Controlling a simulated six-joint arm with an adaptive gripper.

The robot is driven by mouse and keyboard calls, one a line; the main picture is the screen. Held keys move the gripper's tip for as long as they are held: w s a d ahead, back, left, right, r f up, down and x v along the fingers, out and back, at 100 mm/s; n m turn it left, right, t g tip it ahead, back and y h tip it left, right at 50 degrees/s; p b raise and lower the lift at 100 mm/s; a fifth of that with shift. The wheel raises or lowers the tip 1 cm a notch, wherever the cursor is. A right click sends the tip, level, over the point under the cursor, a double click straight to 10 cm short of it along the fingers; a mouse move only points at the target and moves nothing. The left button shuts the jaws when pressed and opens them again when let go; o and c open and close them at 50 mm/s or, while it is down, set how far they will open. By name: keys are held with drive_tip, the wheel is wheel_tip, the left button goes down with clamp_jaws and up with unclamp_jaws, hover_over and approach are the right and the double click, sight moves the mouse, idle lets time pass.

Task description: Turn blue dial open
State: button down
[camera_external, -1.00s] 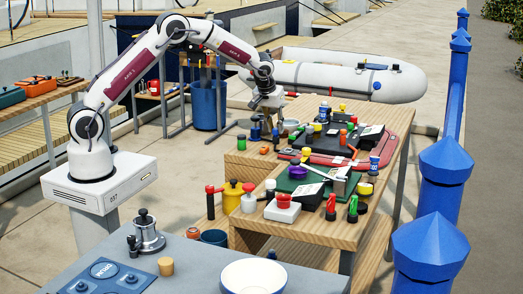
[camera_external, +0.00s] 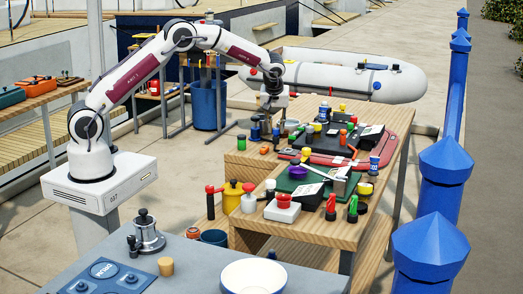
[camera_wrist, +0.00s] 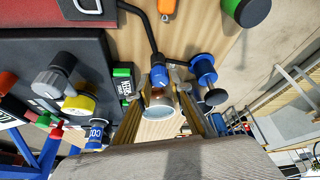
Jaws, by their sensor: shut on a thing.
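A small blue dial (camera_wrist: 158,76) shows in the wrist view, between the tips of my gripper (camera_wrist: 159,78). The fingers are closed in on it from both sides. A round metallic part (camera_wrist: 159,101) sits just below the dial in the picture, between the fingers. In the external view my gripper (camera_external: 266,122) points down at the far left corner of the wooden table. The dial cannot be clearly told apart there, among small blue and dark things by the fingertips. How far the dial is turned cannot be read.
A blue spool-shaped part (camera_wrist: 203,70) with a black knob stands close to the right finger in the wrist view. A black hose (camera_wrist: 141,20) runs above the dial.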

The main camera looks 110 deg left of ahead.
drive_tip(key=c, duration=1.8)
unclamp_jaws()
drive_tip(key=shift+r, duration=0.1)
drive_tip(key=shift+d+r, duration=0.2)
drive_tip(key=shift+r, duration=0.2)
drive_tip(key=shift+v, duration=0.95)
drive_tip(key=w+d, duration=0.1)
drive_tip(key=d, duration=0.3)
drive_tip(key=w+d, duration=0.1)
drive_tip(key=d, duration=0.2)
drive_tip(key=w+d, duration=0.1)
drive_tip(key=d, duration=0.3)
drive_tip(key=shift+w+d, duration=0.25)
drive_tip(key=shift+d, duration=0.05)
